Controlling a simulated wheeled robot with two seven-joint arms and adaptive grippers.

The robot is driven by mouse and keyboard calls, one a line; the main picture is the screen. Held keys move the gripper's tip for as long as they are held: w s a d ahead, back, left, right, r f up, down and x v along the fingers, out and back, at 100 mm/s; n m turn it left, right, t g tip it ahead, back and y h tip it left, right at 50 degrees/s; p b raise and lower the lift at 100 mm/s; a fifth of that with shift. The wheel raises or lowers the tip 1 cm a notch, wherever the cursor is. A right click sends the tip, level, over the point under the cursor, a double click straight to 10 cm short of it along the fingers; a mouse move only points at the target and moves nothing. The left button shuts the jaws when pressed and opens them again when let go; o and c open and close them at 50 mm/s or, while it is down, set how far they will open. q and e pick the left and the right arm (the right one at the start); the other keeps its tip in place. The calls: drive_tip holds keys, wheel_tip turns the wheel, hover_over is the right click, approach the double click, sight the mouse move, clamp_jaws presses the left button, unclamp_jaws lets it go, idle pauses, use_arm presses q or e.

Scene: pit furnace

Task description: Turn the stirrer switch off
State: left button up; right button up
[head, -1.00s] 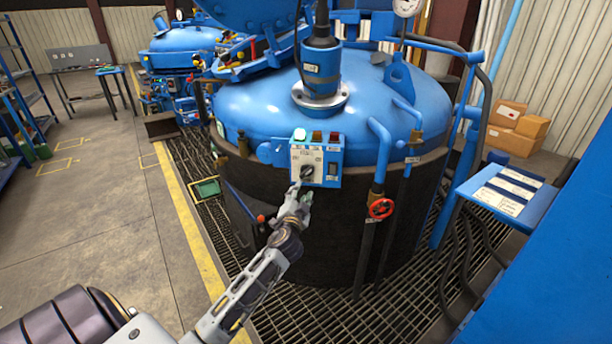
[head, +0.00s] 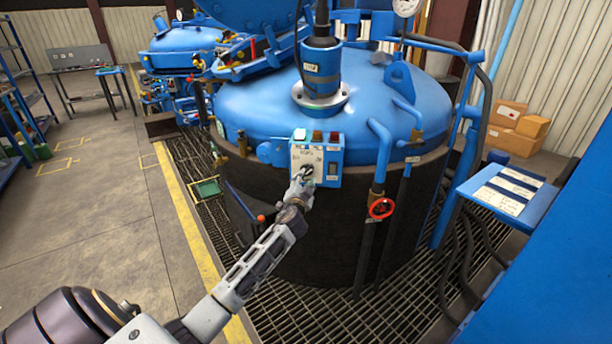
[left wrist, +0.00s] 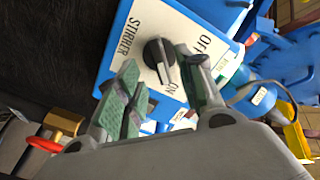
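The stirrer switch is a black rotary knob (left wrist: 159,58) on a white plate (left wrist: 135,50) lettered STIRRER, OFF and ON. In the left wrist view, the knob's raised bar runs roughly toward the ON lettering. The plate is on the blue control box (head: 331,164) at the front of the vessel. My left gripper (left wrist: 158,62) is open, with one green-padded finger on each side of the knob in the picture. I cannot tell whether the fingers touch it. In the head view my left gripper (head: 301,186) covers the lower part of the plate. My right gripper is out of view.
A red valve wheel (head: 381,208) is right of the box. The blue vessel (head: 258,105) stands behind it. Grating (head: 330,290) covers the floor in front.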

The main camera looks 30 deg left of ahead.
sight(306, 174)
use_arm(q)
drive_tip(key=shift+x, duration=2.45)
clamp_jaws()
